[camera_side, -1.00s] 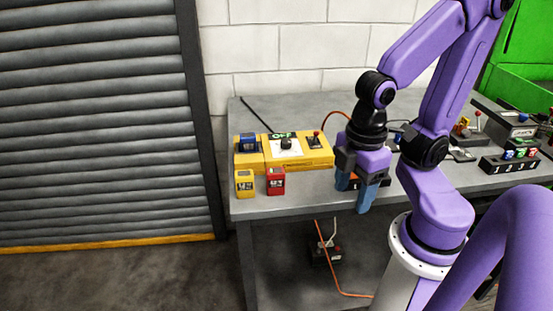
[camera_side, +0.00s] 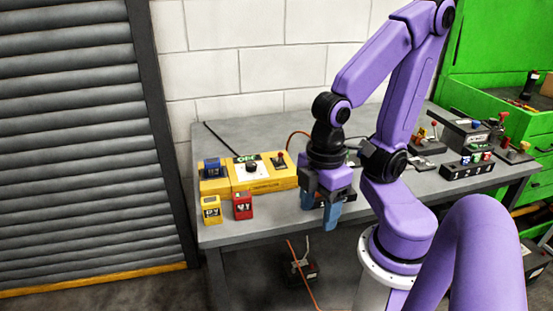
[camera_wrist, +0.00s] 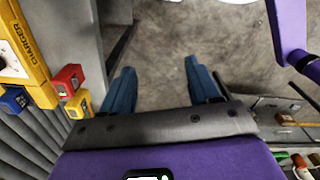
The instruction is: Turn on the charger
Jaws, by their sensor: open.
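The yellow charger (camera_side: 268,186) sits on the grey bench, with a black knob on a white plate, a small red-tipped lever and a small green sign. The sign is too small to read surely. A blue battery (camera_side: 212,168) sits in the charger's left end. A yellow battery (camera_side: 211,211) and a red battery (camera_side: 243,206) stand in front of it. My gripper (camera_side: 323,207) is to the right of the charger, apart from it, pointing down near the bench's front edge. In the wrist view my gripper (camera_wrist: 158,82) is open and empty, with the charger (camera_wrist: 24,48) at the left edge.
The grey bench (camera_side: 225,235) has a control box with several coloured buttons (camera_side: 467,167) and lever switches at the right. A small dark box (camera_side: 299,271) with an orange cable is under the bench. A shutter (camera_side: 65,130) is at the left, a green cabinet (camera_side: 490,50) at the right.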

